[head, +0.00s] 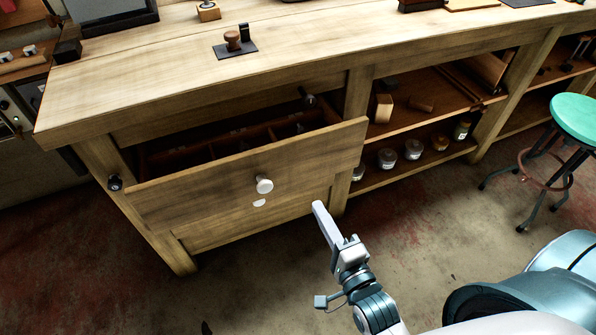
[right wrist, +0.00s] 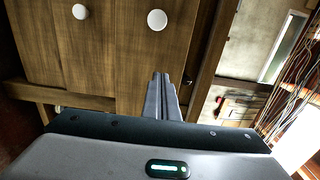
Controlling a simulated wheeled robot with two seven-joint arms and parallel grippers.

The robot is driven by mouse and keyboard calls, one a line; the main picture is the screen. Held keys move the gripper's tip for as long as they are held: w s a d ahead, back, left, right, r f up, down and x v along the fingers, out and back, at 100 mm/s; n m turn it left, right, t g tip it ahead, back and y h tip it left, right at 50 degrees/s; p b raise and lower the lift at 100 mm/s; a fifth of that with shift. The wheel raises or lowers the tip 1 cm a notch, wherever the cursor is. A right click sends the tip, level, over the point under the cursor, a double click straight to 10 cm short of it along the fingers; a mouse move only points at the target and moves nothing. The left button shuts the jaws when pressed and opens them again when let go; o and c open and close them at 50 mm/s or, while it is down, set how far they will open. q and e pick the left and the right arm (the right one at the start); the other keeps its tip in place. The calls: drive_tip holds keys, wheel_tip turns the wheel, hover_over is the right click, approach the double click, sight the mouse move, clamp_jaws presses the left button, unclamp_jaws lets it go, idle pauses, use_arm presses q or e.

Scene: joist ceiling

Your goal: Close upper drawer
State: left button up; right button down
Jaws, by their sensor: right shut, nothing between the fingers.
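The upper drawer (head: 240,178) of the wooden workbench stands pulled out in the head view. Its divided inside shows behind the front panel, and a white round knob (head: 264,184) sits on the panel. My right gripper (head: 319,206) is shut and empty, in front of the drawer's right side, to the right of and a little below the knob; it looks apart from the panel. In the right wrist view the shut fingers (right wrist: 161,78) point toward wooden drawer fronts with two white knobs. A lower drawer front (head: 250,222) is partly hidden under the upper one. My left gripper is not in view.
The workbench top (head: 150,70) carries a small stamp-like item (head: 233,42) and other small objects. Open shelves (head: 420,165) with jars lie right of the drawer. A green stool (head: 575,117) stands at the right. The floor before the drawer is clear.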

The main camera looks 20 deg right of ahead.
approach(293, 162)
drive_tip(key=w, duration=0.5)
drive_tip(key=shift+w+a+p, duration=0.1)
drive_tip(key=shift+w+p, duration=0.15)
drive_tip(key=shift+p, duration=0.05)
drive_tip(key=shift+w, duration=0.4)
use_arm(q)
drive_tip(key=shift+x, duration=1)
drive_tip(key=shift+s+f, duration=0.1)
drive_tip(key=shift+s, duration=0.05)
use_arm(e)
drive_tip(key=shift+w, duration=0.15)
drive_tip(key=shift+w, duration=0.25)
drive_tip(key=w, duration=1)
drive_tip(key=shift+w+a+p, duration=0.2)
drive_tip(key=shift+w+p, duration=0.1)
drive_tip(key=shift+w, duration=0.45)
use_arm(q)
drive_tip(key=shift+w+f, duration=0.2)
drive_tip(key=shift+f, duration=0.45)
use_arm(e)
drive_tip(key=shift+s, duration=0.1)
